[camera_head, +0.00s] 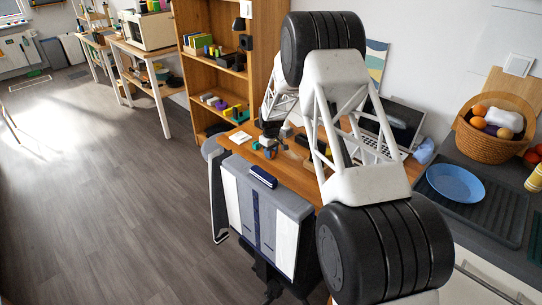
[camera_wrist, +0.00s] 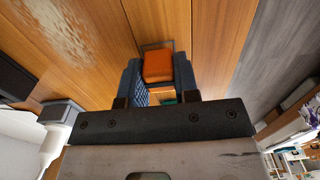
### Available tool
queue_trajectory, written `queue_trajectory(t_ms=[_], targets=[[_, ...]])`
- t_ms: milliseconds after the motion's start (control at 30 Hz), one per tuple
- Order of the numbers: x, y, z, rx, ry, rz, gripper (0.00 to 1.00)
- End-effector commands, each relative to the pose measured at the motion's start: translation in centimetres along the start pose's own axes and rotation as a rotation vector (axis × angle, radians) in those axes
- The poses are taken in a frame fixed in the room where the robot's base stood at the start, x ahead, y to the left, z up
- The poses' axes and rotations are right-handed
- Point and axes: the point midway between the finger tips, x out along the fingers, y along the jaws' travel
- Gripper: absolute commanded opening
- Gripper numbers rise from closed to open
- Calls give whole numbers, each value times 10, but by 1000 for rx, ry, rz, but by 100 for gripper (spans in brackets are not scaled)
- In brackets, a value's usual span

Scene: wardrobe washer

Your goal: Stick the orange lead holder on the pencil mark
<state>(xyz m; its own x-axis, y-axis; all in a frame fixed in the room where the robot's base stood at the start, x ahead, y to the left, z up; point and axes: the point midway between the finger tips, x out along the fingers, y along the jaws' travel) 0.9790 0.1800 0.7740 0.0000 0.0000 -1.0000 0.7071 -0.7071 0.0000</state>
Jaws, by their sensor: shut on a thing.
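An orange block-shaped holder (camera_wrist: 158,66) is in the wrist view, between the two dark fingers of my gripper (camera_wrist: 160,78). My gripper is shut on it. Just beyond the holder, a thin grey outline (camera_wrist: 157,44) shows on a wooden surface (camera_wrist: 215,40); it looks like the pencil mark, and the holder hides its lower part. I cannot tell whether the holder touches the surface. In the head view my arm hides much of the desk, and I cannot make out the holder clearly there.
The wooden desk (camera_head: 293,176) carries small items and an open laptop (camera_head: 392,127). A grey and white bag-like thing (camera_head: 262,215) stands at its front. A tall wooden bookshelf (camera_head: 215,75) is behind.

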Motion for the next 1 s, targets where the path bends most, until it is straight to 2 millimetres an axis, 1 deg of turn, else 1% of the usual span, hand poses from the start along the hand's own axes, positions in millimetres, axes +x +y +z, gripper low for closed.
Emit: queue_trajectory(t_ms=[367, 400, 567, 600, 1000], targets=[[4, 0, 0, 0, 0, 0, 5], [4, 0, 0, 0, 0, 0, 32], [4, 0, 0, 0, 0, 0, 56], [4, 0, 0, 0, 0, 0, 58], [1, 0, 0, 0, 0, 0, 58]])
